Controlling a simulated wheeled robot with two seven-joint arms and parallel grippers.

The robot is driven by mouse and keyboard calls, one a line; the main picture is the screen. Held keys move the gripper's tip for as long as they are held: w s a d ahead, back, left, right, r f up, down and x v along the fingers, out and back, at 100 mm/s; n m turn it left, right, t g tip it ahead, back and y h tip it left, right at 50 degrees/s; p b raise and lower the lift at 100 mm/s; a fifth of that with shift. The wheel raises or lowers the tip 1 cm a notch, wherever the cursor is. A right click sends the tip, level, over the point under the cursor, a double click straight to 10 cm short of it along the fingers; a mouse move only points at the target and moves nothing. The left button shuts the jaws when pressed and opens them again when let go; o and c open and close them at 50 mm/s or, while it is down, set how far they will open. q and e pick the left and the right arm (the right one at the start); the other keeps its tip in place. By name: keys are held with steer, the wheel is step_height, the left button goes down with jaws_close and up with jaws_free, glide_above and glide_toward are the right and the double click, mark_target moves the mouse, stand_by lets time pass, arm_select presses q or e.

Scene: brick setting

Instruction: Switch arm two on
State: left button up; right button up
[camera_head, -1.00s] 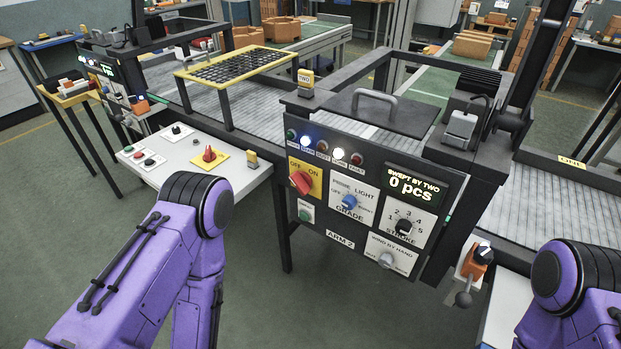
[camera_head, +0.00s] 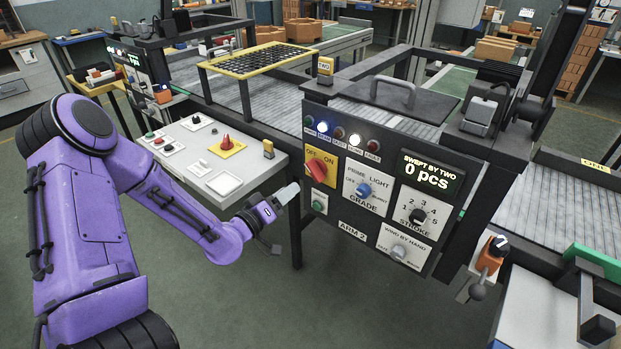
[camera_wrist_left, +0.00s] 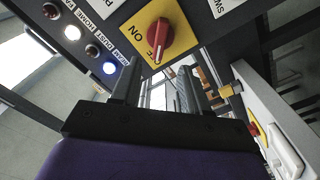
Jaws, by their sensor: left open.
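The red rotary switch (camera_head: 316,167) sits on a yellow OFF/ON plate at the upper left of the dark ARM 2 panel (camera_head: 352,226). My left gripper (camera_head: 277,220) is open and empty, apart from the panel, just left of and below the switch. In the left wrist view the red switch (camera_wrist_left: 160,38) shows ahead of the open fingers (camera_wrist_left: 163,88), with the word ON beside it. The blue lamp (camera_head: 323,127) and a white lamp (camera_head: 355,139) are lit. The display (camera_head: 430,175) reads SWEPT BY TWO, 0 pcs.
Beside my left gripper a white side table (camera_head: 230,160) carries another red knob (camera_head: 226,142) on a yellow plate. Below the switch is a green button (camera_head: 318,206). The blue GRADE knob (camera_head: 364,190), STROKE knob (camera_head: 417,214) and WIND BY HAND knob (camera_head: 399,252) share the panel.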

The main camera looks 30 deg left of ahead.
mark_target(311, 174)
arm_select(q)
steer(key=w, duration=0.6)
steer(key=w+d, duration=0.1)
steer(key=w, duration=0.3)
jaws_close()
